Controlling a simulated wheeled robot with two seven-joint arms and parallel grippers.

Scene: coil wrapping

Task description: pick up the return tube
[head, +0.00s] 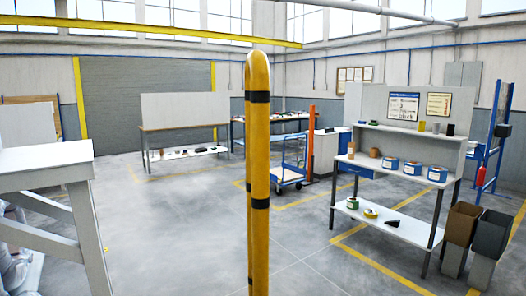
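I cannot make out a return tube for sure in the head view. Small items stand on the grey workbench (403,172) at the right: a short brown cylinder (375,153), blue-and-white rolls (391,164) and small dark and yellow pieces on its upper shelf. They are too small to tell whether one of them is the tube. Neither of my grippers is in view.
A yellow post with black bands (258,150) stands upright close in front of me. A pale table (45,158) is near at the left. Two bins (490,235) stand right of the workbench. A blue cart (290,172) stands farther back. Grey floor between is open.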

